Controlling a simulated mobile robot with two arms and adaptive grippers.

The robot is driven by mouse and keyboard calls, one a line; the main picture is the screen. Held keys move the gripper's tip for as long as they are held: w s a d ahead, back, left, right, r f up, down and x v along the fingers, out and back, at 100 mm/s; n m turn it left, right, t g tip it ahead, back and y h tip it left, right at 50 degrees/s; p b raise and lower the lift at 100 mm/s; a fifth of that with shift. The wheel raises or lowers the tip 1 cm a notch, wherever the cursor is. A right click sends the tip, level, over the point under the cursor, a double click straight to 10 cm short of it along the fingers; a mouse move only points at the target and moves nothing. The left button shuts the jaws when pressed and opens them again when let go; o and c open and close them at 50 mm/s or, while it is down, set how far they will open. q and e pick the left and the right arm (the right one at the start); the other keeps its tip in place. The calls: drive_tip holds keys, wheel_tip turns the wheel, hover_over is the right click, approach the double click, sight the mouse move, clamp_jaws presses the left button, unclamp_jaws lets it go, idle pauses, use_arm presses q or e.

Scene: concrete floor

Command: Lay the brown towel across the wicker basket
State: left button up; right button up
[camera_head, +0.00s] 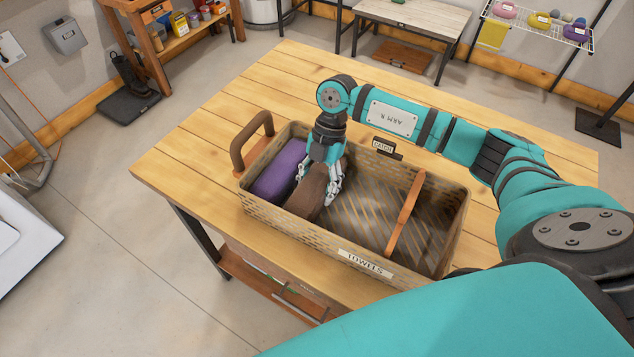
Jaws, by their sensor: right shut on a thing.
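The wicker basket (452,216) stands on a wooden table, with a "TOWELS" label on its near side and brown handles. A brown towel (308,193) lies rolled or folded inside the basket, left of the middle, beside a purple towel (277,171). My right gripper (320,194) reaches down into the basket and is shut on the brown towel, with a finger on its right side. The gripper hides part of the brown towel. My left gripper is not in view.
The right part of the basket is empty, with an orange-brown strap or divider (404,212) across it. The wooden table top (215,125) is bare to the left and behind. A shelf rack (540,22) and a low table (415,18) stand farther back.

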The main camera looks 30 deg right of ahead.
drive_tip(key=shift+f, duration=0.1)
drive_tip(key=o, duration=1.3)
drive_tip(key=b+v, duration=0.3)
drive_tip(key=v, duration=0.8)
drive_tip(key=shift+w+d+r, duration=0.1)
drive_tip(key=shift+d+r, duration=0.05)
drive_tip(key=shift+r, duration=0.45)
drive_tip(key=shift+f, duration=0.1)
